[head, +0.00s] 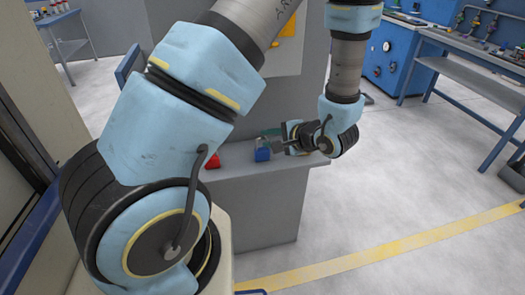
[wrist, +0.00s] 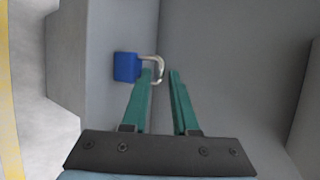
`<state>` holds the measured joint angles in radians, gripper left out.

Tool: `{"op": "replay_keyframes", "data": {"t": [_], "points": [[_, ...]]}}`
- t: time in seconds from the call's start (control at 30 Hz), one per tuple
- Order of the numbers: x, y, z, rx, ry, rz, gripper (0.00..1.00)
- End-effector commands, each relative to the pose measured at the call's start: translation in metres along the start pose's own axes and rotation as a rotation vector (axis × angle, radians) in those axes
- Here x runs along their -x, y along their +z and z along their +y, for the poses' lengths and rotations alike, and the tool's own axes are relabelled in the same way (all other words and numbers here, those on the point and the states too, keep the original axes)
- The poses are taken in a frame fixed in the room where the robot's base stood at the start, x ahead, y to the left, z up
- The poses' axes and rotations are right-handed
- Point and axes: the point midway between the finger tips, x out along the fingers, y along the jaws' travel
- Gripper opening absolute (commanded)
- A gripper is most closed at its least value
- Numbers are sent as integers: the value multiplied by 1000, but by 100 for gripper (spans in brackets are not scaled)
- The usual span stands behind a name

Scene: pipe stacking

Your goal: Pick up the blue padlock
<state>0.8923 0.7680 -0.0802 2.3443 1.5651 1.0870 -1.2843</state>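The blue padlock (head: 262,154) sits on the grey ledge (head: 243,179) in the head view, just by my fingertips. In the wrist view the blue padlock (wrist: 126,67) is left of my gripper (wrist: 160,71), with its silver shackle pointing right. The shackle reaches over to the left fingertip and curves into the gap between the fingers. I cannot tell if they touch. My gripper's green fingers are apart, with nothing clamped between them. In the head view my gripper (head: 271,139) comes in from the right and its fingers are partly hidden.
A red padlock-like object (head: 212,161) sits on the ledge left of the blue padlock, partly behind my arm. A grey upright panel rises behind the ledge, with a yellow item (head: 288,24) higher up. Blue workbenches (head: 465,75) stand at the right, with open floor between.

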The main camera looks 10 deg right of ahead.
Motion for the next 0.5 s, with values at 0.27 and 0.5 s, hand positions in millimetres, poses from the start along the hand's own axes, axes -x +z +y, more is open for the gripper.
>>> {"op": "replay_keyframes", "data": {"t": [0.27,0.5], "points": [[-27,0,-1,1,0,-1,27],[-28,0,0,2,0,0,23]]}}
